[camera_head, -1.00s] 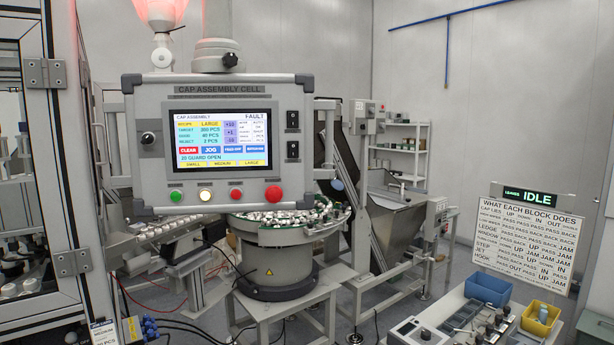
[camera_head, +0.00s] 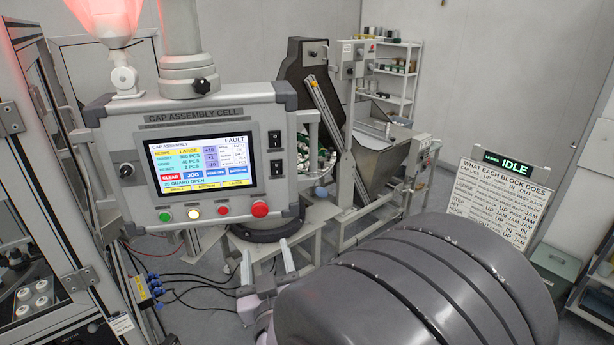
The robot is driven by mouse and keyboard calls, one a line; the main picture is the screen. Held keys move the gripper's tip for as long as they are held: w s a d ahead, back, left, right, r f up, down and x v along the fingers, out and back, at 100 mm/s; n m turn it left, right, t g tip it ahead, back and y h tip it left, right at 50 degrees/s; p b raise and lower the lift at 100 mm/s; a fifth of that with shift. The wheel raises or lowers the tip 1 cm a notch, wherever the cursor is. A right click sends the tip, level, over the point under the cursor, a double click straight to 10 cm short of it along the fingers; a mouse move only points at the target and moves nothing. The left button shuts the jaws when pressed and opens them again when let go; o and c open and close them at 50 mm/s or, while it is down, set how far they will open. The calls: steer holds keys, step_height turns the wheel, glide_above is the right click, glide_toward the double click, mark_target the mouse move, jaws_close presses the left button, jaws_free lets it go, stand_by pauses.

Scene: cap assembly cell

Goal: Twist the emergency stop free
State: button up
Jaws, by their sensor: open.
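The emergency stop (camera_head: 260,209) is the large red mushroom button at the lower right of the grey control panel (camera_head: 140,118). It sits right of a smaller red button (camera_head: 223,210). My gripper (camera_head: 265,248) is below the emergency stop in the picture, with its two pale fingers pointing up and spread apart. It is open and empty, with a visible gap between the fingertips and the button. My large grey arm hides the lower middle and right. Whether the button is pressed in cannot be told.
The panel's screen (camera_head: 200,163) reads FAULT and 20 GUARD OPEN. A white and a green button sit left of the red ones. A framed machine (camera_head: 25,130) stands at the left. Cables with blue connectors (camera_head: 153,285) lie low. A hopper (camera_head: 375,160) stands behind.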

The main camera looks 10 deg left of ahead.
mark_target(261, 213)
steer(key=p+x, duration=0.4)
steer(key=x, duration=0.9)
steer(key=shift+w+a, duration=0.25)
steer(key=shift+w, duration=0.1)
steer(key=shift+c, duration=0.4)
